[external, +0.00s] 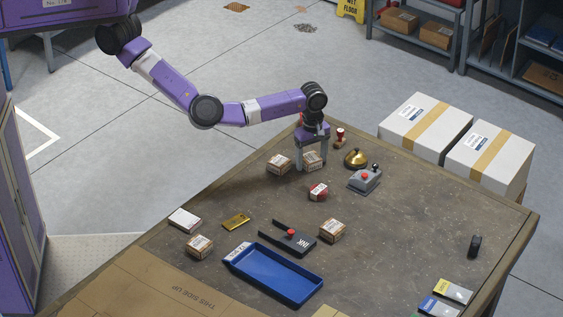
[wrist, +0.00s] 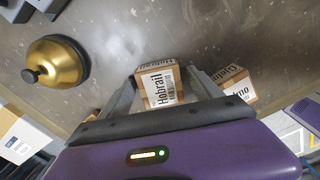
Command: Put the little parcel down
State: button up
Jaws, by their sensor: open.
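In the external view, my gripper (external: 312,163) is low at the table's back edge with its fingers pointing down. A little parcel (external: 313,159), a brown box with a white label, is between the fingers. In the wrist view, my gripper (wrist: 160,98) has a finger on each side of this parcel (wrist: 158,87), whose label reads "Hobrail". The jaws are open, and I cannot tell whether the parcel touches the table. A second little parcel (external: 278,164) stands just to the left; in the wrist view it shows at the right (wrist: 232,87), outside the fingers.
A brass bell (external: 356,158) and a grey device with a red button (external: 365,179) stand to the right. More parcels (external: 332,230) (external: 199,245) and a blue tray (external: 273,275) are nearer.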

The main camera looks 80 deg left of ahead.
aim_at(312, 158)
notch_tip(312, 158, up, 12)
jog(key=shift+r+b, duration=0.2)
jog(key=shift+b, duration=0.1)
dwell(0.3)
dwell(0.5)
